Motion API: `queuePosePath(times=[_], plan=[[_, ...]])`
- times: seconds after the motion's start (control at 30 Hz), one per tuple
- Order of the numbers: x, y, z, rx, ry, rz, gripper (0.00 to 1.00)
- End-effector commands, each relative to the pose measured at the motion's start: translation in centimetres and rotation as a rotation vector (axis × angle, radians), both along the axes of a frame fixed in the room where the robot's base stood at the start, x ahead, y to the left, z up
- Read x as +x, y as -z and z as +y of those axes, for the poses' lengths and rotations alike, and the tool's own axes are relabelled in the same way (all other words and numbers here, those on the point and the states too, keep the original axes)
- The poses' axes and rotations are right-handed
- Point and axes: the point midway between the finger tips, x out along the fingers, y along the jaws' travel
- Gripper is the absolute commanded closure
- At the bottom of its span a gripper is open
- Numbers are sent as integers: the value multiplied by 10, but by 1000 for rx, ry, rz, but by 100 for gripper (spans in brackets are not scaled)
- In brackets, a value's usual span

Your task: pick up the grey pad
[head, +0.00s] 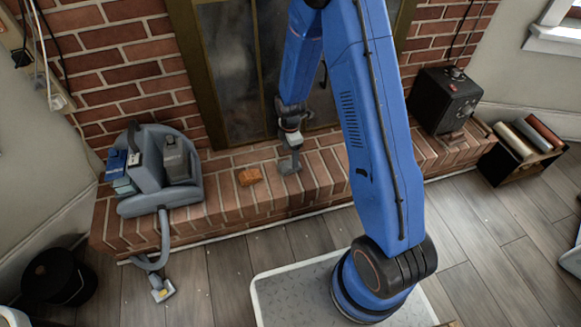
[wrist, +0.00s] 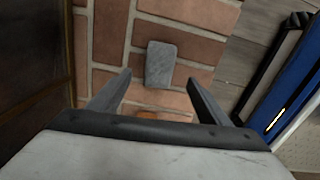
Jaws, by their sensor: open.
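The grey pad (wrist: 160,64) is a small rounded rectangle lying flat on the brick hearth in the wrist view. My gripper (wrist: 157,80) is open and empty, its two fingers spread at either side of the picture's middle. The pad appears beyond the fingertips, roughly centred between them, and nothing grips it. In the head view my gripper (head: 292,152) points down over the hearth in front of the fireplace door. A grey shape right at its tip there blends with the fingers, so the pad's outline is hard to separate.
An orange-brown block (head: 250,176) lies on the hearth left of my gripper; its edge shows in the wrist view (wrist: 155,114). A grey vacuum cleaner (head: 160,170) stands further left. A black box (head: 445,100) stands at the right end. The fireplace door (head: 235,75) rises close behind.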

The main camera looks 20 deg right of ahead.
Motion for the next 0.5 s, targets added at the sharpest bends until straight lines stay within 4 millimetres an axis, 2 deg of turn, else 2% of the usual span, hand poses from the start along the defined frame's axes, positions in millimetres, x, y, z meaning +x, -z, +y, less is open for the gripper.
queuePosePath(times=[0.33, 0.5], plan=[[0, 16, 0, 0, 0, 1, 29], [0, 35, -1, 0, 0, 2, 29]])
